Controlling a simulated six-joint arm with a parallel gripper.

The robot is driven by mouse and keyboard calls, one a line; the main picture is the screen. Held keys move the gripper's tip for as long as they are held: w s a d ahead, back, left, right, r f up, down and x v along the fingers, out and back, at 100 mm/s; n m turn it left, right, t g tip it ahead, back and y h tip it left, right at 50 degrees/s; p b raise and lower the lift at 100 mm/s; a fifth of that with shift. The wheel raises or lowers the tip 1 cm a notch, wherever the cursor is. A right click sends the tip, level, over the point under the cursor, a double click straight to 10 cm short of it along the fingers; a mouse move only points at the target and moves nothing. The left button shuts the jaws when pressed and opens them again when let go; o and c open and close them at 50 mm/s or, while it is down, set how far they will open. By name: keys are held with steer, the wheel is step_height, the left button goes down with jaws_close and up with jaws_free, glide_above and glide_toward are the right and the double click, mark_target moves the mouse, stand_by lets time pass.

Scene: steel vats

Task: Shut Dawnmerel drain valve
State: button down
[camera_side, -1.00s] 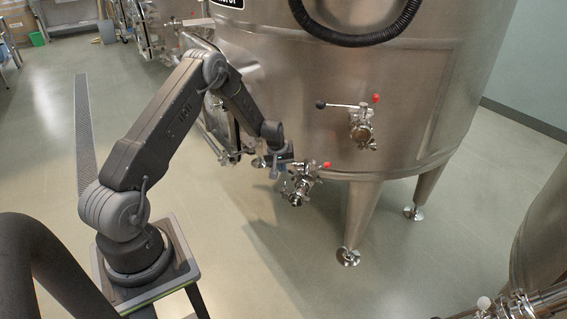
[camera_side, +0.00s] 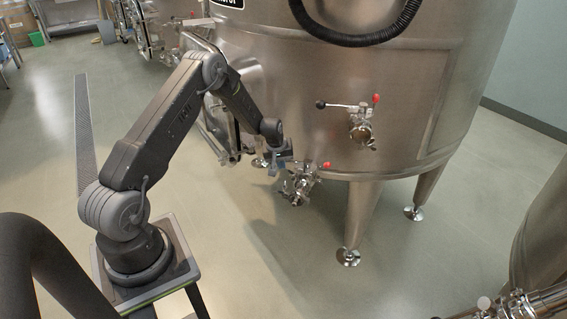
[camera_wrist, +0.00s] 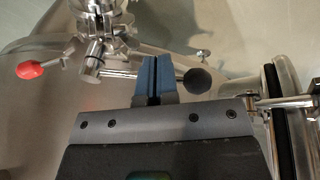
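The drain valve (camera_side: 300,187) sits low on the front of the big steel vat (camera_side: 300,120), with a red knob (camera_side: 327,165) at its right. In the wrist view the valve body (camera_wrist: 97,25) is at the top, the red knob (camera_wrist: 30,69) at left, and a steel lever ends in a black ball (camera_wrist: 197,80) at right. My gripper (camera_wrist: 155,60) has its blue fingers together, with only a thin dark line between them. They cover the lever's middle; whether they touch it I cannot tell. In the side view my gripper (camera_side: 278,166) is just left of the valve.
A second valve (camera_side: 362,130) with a black ball and red knob is higher on the vat. Vat legs (camera_side: 362,215) stand to the right. More pipework (camera_side: 515,305) is at bottom right. The vat's sign is cut off. Floor in front is clear.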

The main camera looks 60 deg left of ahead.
steer(key=shift+w+a, duration=0.1)
steer(key=shift+a, duration=0.25)
steer(key=shift+w+a, duration=0.1)
steer(key=shift+a, duration=0.15)
steer(key=shift+w+a, duration=0.15)
steer(key=shift+a, duration=0.05)
stand_by(0.4)
steer(key=shift+d, duration=0.15)
steer(key=shift+s+d, duration=0.3)
steer(key=shift+s, duration=0.2)
steer(key=v, duration=0.8)
